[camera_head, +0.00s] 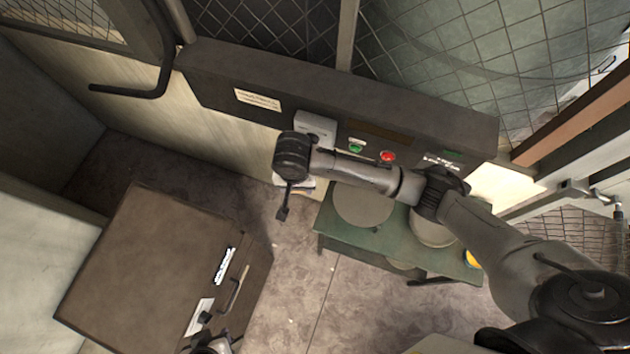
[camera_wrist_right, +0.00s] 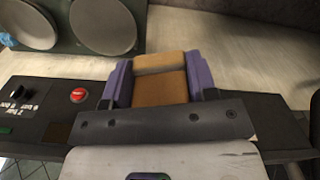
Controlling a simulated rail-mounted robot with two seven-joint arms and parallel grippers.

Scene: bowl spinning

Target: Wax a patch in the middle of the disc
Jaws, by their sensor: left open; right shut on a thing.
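A pale round disc (camera_head: 362,207) lies on the green bench in the head view; it also shows at the top of the right wrist view (camera_wrist_right: 103,25). A second round piece (camera_head: 433,230) sits beside it, partly behind my right arm. My right gripper (camera_wrist_right: 158,78) has its purple-sided jaws shut on an orange-brown block (camera_wrist_right: 159,84). The block is apart from the disc, over the control panel side. In the head view my right wrist hides most of that gripper. My left gripper (camera_head: 212,343) is open and empty at the bottom edge, by the brown cabinet, partly cut off.
The green bench (camera_head: 340,232) stands before a dark control panel (camera_head: 235,85) with a green button (camera_head: 355,148) and a red button (camera_head: 387,156). A brown cabinet (camera_head: 140,265) with handles stands at lower left. Wire mesh fencing is behind. The floor between cabinet and bench is clear.

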